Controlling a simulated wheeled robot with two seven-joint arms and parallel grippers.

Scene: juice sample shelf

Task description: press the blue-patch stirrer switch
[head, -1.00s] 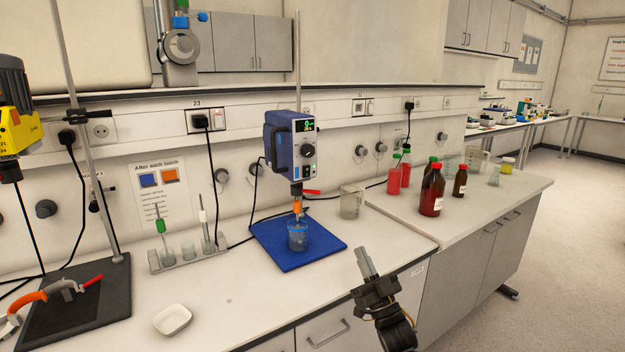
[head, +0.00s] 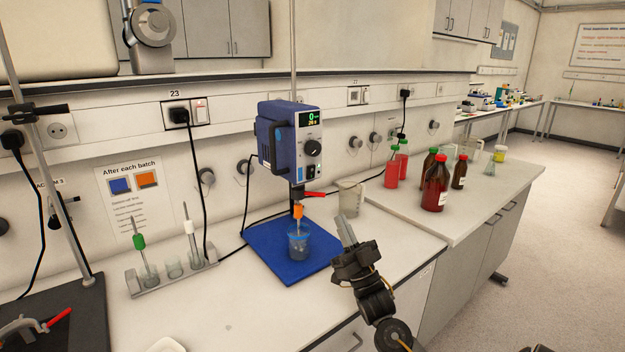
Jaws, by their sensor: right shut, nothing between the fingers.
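The stirrer (head: 291,143) is a blue and grey motor unit on a vertical rod, with a green-lit display (head: 308,119), a dark knob and small switches (head: 316,170) low on its front panel. Its shaft reaches down into a glass beaker (head: 299,243) on a blue mat (head: 270,250). My left gripper is not in view.
A clear jug (head: 350,198) stands behind my right gripper. A rack (head: 172,276) with tools is to the left, near the wall. A wall notice (head: 134,192) shows blue and orange squares.

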